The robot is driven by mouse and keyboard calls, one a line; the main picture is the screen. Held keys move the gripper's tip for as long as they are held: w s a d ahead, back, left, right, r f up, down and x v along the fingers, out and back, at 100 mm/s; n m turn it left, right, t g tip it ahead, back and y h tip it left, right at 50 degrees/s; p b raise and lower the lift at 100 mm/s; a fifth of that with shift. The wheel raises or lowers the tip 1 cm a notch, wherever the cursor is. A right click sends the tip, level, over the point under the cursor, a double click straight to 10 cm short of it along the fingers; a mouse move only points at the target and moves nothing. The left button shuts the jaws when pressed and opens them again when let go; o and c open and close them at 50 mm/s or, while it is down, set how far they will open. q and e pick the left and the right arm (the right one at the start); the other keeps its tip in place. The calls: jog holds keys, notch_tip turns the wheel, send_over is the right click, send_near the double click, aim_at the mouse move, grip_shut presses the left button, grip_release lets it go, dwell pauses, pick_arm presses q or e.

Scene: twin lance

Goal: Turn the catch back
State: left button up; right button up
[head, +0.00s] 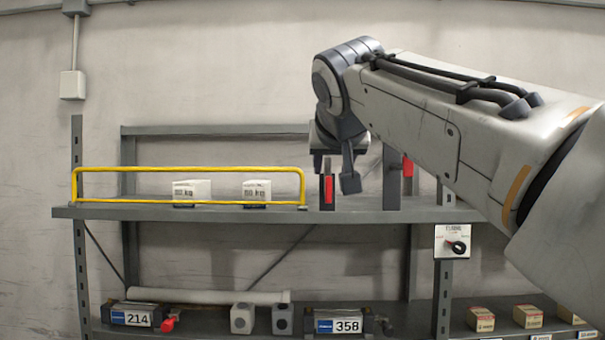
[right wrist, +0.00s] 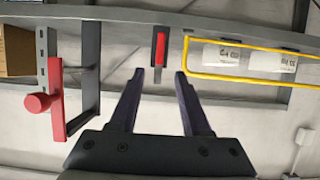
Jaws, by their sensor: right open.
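A small red catch (head: 328,188) stands upright on a dark post at the right end of the yellow rail (head: 190,169), at the upper shelf. In the right wrist view the red catch (right wrist: 160,48) lies just beyond and between my fingertips. My right gripper (head: 337,177) is in front of it, partly covering the post top. In the right wrist view the gripper (right wrist: 159,73) is open, its two fingers apart with nothing between them; I see no contact with the catch. My left gripper is not in view.
The upper shelf (head: 400,215) holds two white boxes (head: 192,193) behind the rail. A red handle with a round knob (right wrist: 40,103) sits left in the wrist view. A switch panel (head: 453,241) hangs below the shelf. Cases and small boxes stand on the lower shelf.

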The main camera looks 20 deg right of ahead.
aim_at(329, 182)
jog(key=p+x, duration=0.2)
jog(key=x, duration=0.2)
jog(key=p+x, duration=0.2)
jog(key=x, duration=0.3)
jog(key=shift+w+d+r, duration=0.15)
jog(key=shift+r, duration=0.05)
jog(key=shift+w+d+f, duration=0.1)
jog(key=shift+w+f, duration=0.2)
jog(key=shift+w, duration=0.15)
grip_shut()
